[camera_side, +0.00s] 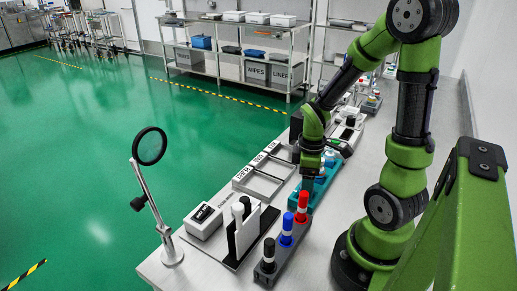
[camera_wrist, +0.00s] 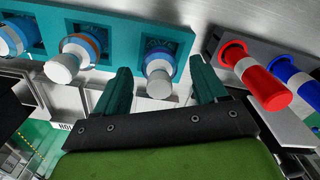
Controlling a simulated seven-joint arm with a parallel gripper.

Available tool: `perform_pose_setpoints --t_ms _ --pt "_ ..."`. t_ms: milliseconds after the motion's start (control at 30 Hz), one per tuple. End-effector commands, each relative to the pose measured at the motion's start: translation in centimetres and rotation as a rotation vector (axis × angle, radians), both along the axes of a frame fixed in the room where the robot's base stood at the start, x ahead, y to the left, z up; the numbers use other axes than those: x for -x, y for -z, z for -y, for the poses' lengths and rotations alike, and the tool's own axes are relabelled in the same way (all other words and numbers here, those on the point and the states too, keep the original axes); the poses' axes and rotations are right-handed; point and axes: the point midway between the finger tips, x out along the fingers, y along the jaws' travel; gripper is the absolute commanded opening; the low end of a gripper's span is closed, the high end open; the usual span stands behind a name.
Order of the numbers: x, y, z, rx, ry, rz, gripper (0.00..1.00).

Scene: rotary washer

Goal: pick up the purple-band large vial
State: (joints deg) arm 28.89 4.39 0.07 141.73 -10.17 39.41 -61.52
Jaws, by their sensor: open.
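A teal rack (camera_wrist: 118,30) holds several white-capped vials in the wrist view; it also shows on the bench in the side view (camera_side: 326,180). In the side view my gripper (camera_side: 311,168) is low over the rack.
A grey holder with red (camera_side: 302,206), blue (camera_side: 287,229) and black (camera_side: 268,254) capped items stands close in front of the rack. Open labelled trays (camera_side: 262,181) lie left of it. A white box (camera_side: 203,221) and a magnifier stand (camera_side: 172,254) are near the bench's left edge.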

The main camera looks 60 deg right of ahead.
Motion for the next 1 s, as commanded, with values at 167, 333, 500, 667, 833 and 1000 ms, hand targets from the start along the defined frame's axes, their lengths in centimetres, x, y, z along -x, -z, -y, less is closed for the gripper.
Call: perform_pose_setpoints --t_ms 167,333,500,667,833,1000 --pt "-0.01 0.65 0.01 0.001 0.001 0.001 0.71" --pt "-0.03 0.60 0.01 0.001 0.001 0.001 0.67" --pt "-0.03 0.59 0.01 0.001 0.001 0.001 0.41" --pt "-0.03 0.58 0.01 0.001 0.000 0.001 0.16" --pt "-0.03 0.57 0.01 0.001 0.000 0.001 0.10" --pt "-0.09 0.01 0.04 0.002 0.000 0.004 0.10"
